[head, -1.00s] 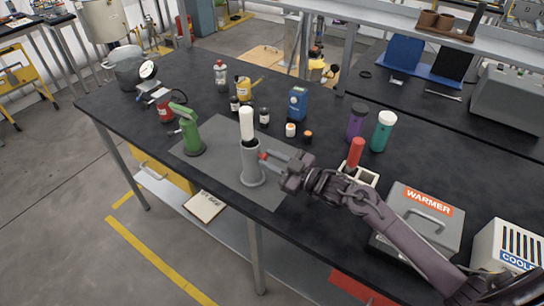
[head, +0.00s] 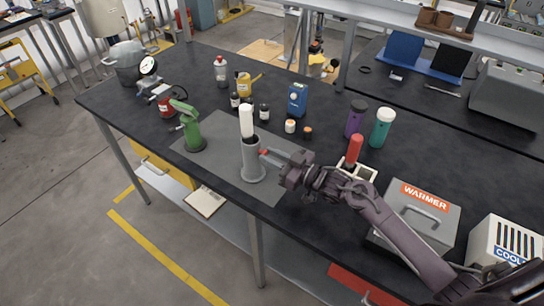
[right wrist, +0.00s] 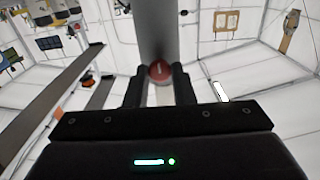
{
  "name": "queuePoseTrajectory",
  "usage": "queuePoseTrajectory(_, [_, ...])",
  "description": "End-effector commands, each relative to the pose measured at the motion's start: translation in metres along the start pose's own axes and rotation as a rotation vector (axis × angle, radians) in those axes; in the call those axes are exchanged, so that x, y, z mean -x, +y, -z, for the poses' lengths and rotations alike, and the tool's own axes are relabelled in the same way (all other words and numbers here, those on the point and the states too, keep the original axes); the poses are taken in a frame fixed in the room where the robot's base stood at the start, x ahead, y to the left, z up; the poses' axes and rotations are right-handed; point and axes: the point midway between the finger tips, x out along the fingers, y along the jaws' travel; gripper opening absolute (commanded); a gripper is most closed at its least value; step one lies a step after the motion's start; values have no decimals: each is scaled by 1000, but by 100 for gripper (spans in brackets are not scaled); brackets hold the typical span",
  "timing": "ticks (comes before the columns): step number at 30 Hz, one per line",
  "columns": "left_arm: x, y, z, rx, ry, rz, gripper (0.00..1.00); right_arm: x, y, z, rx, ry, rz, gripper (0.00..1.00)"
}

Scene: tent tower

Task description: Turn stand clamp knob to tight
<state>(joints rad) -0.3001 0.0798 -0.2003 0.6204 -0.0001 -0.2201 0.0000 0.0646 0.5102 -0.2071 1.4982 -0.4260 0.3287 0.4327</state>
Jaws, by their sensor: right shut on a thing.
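The stand is a grey upright cylinder (head: 253,162) on a round foot, on a grey mat. A white rod (head: 247,121) stands upright in its top. The red clamp knob (head: 264,152) sticks out of the stand's right side, and its round red face with a pale mark shows in the right wrist view (right wrist: 160,71). My right gripper (head: 271,154) reaches in from the right. In the right wrist view its two dark fingers (right wrist: 159,88) close on either side of the knob. My left gripper is not in view.
A green device (head: 191,131) stands left of the stand on the mat (head: 222,160). Small bottles and a blue meter (head: 297,99) stand behind. A red-topped holder (head: 355,150) and a warmer box (head: 415,217) are close to my right arm.

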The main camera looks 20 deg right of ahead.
Motion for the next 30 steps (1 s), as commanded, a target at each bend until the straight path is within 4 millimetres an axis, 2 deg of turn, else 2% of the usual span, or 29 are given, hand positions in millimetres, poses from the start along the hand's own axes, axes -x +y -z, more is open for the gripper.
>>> queuePoseTrajectory(2, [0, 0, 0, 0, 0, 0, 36, 0, -1, -3, -2, -6, 1, 0])
queuePoseTrajectory(3, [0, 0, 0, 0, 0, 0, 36, 0, -1, -3, -2, -6, 1, 25])
queuePoseTrajectory(8, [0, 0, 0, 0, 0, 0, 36, 0, -1, -2, -1, -4, 1, 45])
queuePoseTrajectory(17, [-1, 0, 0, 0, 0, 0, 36, 2, 0, -2, 0, -3, 0, 45])
queuePoseTrajectory(20, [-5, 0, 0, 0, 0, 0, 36, 12, 0, -4, 0, -4, -1, 45])
queuePoseTrajectory(30, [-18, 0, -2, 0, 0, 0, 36, 67, 0, -5, -1, -6, 0, 45])
